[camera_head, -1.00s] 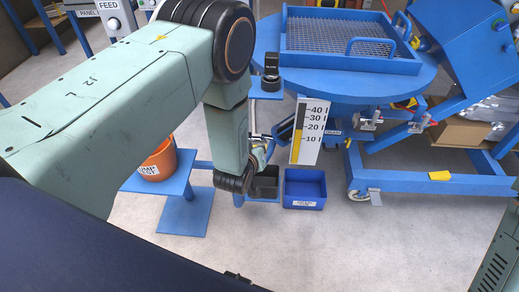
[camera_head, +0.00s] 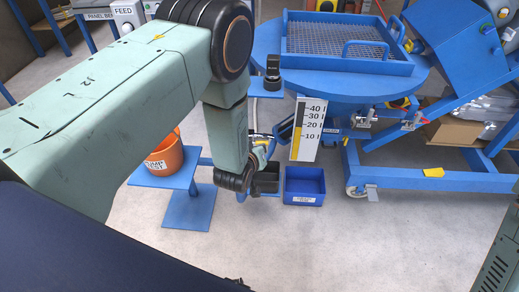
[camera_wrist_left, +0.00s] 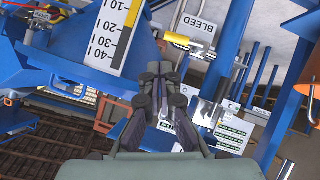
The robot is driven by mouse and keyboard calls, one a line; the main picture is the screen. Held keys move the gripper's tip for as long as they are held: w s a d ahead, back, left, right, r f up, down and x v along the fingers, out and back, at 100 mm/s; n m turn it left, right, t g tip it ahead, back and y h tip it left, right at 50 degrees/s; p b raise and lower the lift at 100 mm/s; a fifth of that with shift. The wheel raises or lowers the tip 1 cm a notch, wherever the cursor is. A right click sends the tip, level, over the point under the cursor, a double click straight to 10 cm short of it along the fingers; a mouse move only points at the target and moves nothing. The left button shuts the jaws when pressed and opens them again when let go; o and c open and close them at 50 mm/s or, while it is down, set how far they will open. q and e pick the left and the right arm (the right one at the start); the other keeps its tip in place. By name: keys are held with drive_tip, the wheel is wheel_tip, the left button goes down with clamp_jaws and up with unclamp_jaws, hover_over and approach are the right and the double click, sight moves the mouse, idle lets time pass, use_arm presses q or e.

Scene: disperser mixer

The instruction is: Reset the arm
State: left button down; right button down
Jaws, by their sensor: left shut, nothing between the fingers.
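My left arm (camera_head: 110,105) comes in from the left in the head view and bends down at a dark elbow joint. Its wrist hangs in front of the blue equipment, and the left gripper is mostly hidden behind it there. In the left wrist view my left gripper (camera_wrist_left: 163,72) is shut and empty, its dark fingers together. It points toward blue frames, with a level scale (camera_wrist_left: 117,30) to its left and a yellow-handled valve with a BLEED tag (camera_wrist_left: 195,35) to its right. My right gripper is not in view.
A round blue table (camera_head: 270,42) carries a mesh tray (camera_head: 355,68). A blue bin (camera_head: 304,187) and a dark bin (camera_head: 266,180) sit below the level scale (camera_head: 308,128). An orange bucket (camera_head: 166,155) stands on a blue stand at left. The floor in front is clear.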

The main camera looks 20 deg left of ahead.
use_arm(q)
drive_tip(key=shift+s+r, duration=0.2)
drive_tip(key=shift+s, duration=0.1)
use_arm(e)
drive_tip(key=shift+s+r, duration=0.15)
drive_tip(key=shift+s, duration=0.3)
use_arm(q)
drive_tip(key=shift+w+f, duration=0.15)
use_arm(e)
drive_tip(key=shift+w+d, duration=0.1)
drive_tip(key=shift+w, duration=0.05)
